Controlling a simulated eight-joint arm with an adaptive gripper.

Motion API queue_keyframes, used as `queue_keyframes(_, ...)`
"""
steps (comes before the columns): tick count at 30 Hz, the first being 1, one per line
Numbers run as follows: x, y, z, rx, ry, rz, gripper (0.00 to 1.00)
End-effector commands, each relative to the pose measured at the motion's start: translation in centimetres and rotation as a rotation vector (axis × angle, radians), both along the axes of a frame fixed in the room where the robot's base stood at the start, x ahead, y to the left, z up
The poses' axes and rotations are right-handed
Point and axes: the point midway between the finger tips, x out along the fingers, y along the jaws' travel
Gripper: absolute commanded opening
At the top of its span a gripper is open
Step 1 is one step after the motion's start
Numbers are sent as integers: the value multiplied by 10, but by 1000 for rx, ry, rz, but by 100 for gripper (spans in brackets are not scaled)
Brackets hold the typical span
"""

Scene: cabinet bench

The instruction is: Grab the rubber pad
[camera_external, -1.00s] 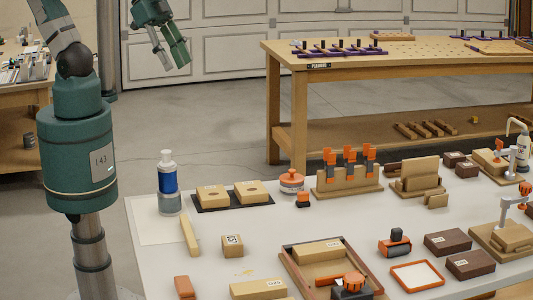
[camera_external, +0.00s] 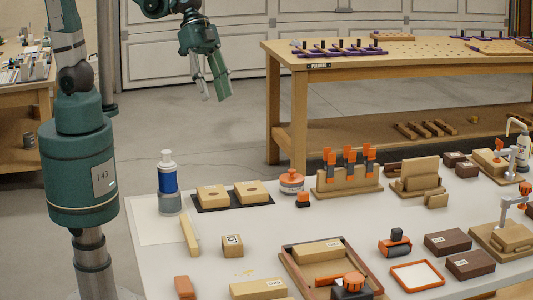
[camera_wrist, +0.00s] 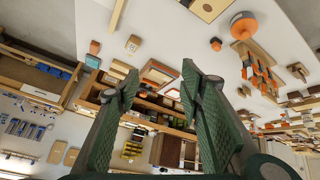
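No thing can be identified for certain as the rubber pad. A thin black mat (camera_external: 237,203) lies flat on the white bench, under two wooden blocks (camera_external: 212,195). A small reddish-orange block (camera_external: 184,287) lies at the near left of the bench and also shows in the wrist view (camera_wrist: 94,47). My gripper (camera_external: 214,98) hangs in the air above and behind the bench's far left, touching nothing. In the wrist view its two green fingers (camera_wrist: 160,82) are spread apart with nothing between them.
A blue and white bottle (camera_external: 168,184) stands at the bench's left end. A wooden cube (camera_external: 232,246) and a wooden strip (camera_external: 189,235) lie nearby. A framed wooden tray (camera_external: 289,251) holds blocks. An upright clamp rack (camera_external: 347,178) stands farther right. Bare bench surrounds the cube.

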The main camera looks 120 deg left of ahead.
Motion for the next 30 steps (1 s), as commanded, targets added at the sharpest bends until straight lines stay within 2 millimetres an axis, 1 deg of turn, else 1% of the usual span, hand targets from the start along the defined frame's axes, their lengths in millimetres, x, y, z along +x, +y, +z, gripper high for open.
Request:
queue_keyframes(1, 8, 4, -8, -8, -4, -8, 38)
queue_keyframes(12, 52, 28, -48, -60, -58, -100, 38)
queue_keyframes(20, 79, 49, -78, -96, -115, -162, 38)
queue_keyframes(30, 111, 81, -121, -133, -208, -241, 38)
